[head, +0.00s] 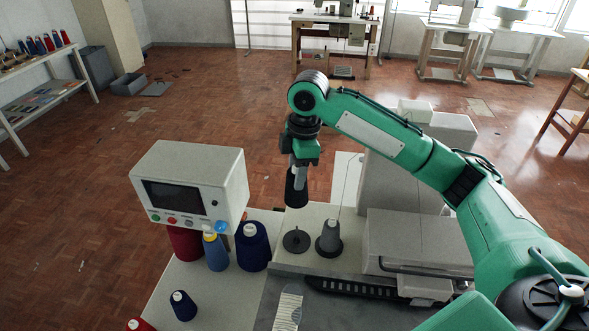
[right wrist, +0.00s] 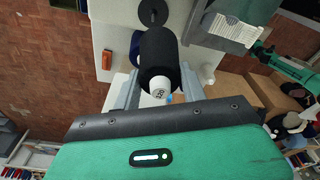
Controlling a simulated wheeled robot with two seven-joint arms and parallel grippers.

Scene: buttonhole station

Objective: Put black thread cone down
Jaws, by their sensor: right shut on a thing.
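The black thread cone (head: 296,190) hangs below my right gripper (head: 299,165) in the head view, upright and above the back edge of the station. In the right wrist view the cone (right wrist: 158,52) lies between the two fingers (right wrist: 160,92) of this gripper, which is shut on it near its white top. An empty round dark thread stand (head: 296,242) with a short pin is on the white top, nearer than the cone and apart from it. A similar dark disc (right wrist: 153,13) shows past the cone in the wrist view. My left gripper is not in view.
The machine (head: 420,240) is right.

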